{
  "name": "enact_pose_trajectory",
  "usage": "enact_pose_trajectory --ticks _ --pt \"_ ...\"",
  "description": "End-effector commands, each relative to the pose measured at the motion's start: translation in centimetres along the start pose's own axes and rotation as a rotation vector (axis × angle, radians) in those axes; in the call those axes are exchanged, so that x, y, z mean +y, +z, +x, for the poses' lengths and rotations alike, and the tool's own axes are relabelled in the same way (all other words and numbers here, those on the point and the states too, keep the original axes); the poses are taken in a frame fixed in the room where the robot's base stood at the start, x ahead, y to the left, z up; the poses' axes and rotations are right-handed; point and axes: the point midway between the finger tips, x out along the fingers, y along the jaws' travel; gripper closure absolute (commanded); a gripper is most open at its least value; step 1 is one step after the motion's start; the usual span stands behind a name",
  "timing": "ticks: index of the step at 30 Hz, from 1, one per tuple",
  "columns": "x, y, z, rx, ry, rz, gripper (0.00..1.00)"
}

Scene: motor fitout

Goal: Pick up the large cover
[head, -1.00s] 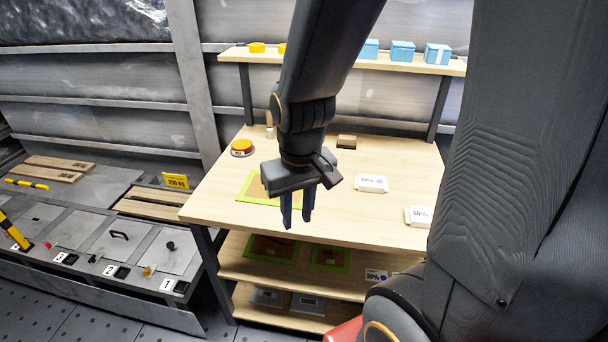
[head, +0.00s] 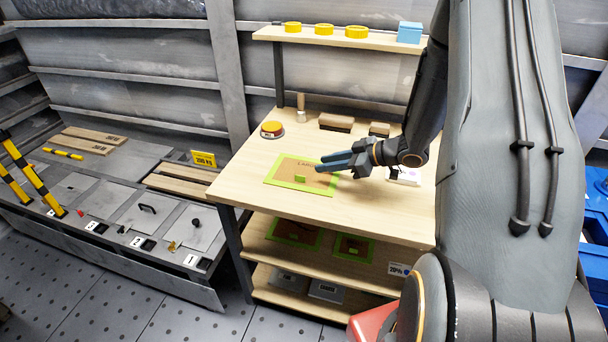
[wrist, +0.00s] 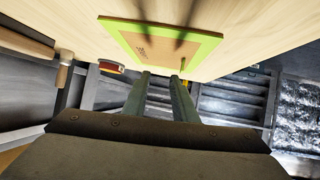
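The large cover (head: 285,168) is a flat brown panel with a bright green border and a small green block handle (head: 300,179) on top. It lies flat on the wooden tabletop. In the wrist view the cover (wrist: 190,44) fills the upper middle, with finger shadows across it. My gripper (head: 320,162) hangs above the cover's right side, its fingers pointing left in the head view and covering part of it. In the wrist view the two fingers (wrist: 162,77) stand apart with nothing between them. The gripper is open and apart from the cover.
An orange button (head: 272,128) sits on the table's back left. A brush (head: 336,122) and a smaller brown block (head: 379,129) lie at the back. A white box (head: 404,177) is under my arm at right. Smaller green-edged panels (head: 296,234) lie on the shelf below.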

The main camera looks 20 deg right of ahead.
Motion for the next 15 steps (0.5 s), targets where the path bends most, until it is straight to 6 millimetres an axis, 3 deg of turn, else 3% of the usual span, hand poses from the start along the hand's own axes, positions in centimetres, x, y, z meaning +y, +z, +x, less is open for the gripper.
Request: enact_pose_trajectory --ticks 3,8,15 --pt "-1.5 1.1 -0.5 0.076 -0.088 0.004 0.75" --pt "-2.7 1.4 -0.6 0.122 -0.145 0.003 0.75" --pt "-3.2 1.1 1.6 0.126 -0.152 0.002 0.75"
